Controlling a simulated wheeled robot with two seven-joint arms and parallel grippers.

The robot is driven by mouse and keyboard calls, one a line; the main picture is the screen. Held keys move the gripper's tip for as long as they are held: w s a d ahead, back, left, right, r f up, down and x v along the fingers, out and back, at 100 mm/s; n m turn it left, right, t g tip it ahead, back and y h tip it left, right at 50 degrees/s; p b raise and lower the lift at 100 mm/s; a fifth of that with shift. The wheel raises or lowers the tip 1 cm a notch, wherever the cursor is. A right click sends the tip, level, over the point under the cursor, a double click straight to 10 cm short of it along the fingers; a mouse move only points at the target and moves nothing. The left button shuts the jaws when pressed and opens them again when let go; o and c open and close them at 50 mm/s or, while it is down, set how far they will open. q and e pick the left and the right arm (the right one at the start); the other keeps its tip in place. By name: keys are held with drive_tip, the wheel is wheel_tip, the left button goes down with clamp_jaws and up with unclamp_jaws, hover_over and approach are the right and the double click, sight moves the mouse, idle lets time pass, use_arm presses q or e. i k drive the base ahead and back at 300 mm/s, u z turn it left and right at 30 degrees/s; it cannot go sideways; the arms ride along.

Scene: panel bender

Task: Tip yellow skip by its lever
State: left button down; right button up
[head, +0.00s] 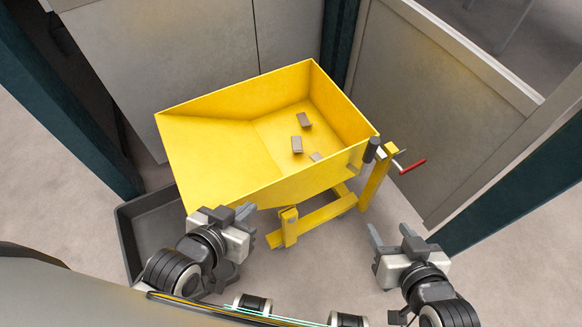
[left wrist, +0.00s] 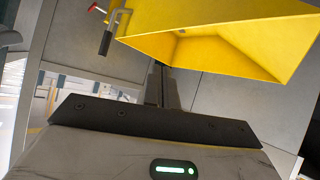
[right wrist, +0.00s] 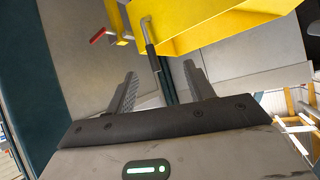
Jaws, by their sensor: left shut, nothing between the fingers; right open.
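The yellow skip (head: 225,150) stands on a yellow frame (head: 312,218) in the middle of the head view, with several small grey-brown pieces (head: 297,145) inside. A lever with a dark grip (head: 371,150) stands at its right corner; it also shows in the right wrist view (right wrist: 153,58) and the left wrist view (left wrist: 106,42). A red-handled part (head: 412,167) sticks out just right of it. My left gripper (head: 248,210) is shut and empty in front of the skip's near side. My right gripper (head: 390,236) is open and empty, nearer to me than the lever and apart from it.
A dark open tray (head: 150,235) sits on the floor under the skip's left side. Grey panels (head: 440,100) stand behind and right of the skip, with dark green posts (head: 520,185) at the sides. The floor right of the skip's frame is clear.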

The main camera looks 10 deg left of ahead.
sight(231, 147)
drive_tip(key=z, duration=0.45)
drive_tip(key=k, duration=0.55)
drive_tip(key=z, duration=0.8)
drive_tip(key=i, duration=0.9)
drive_tip(key=u, duration=0.3)
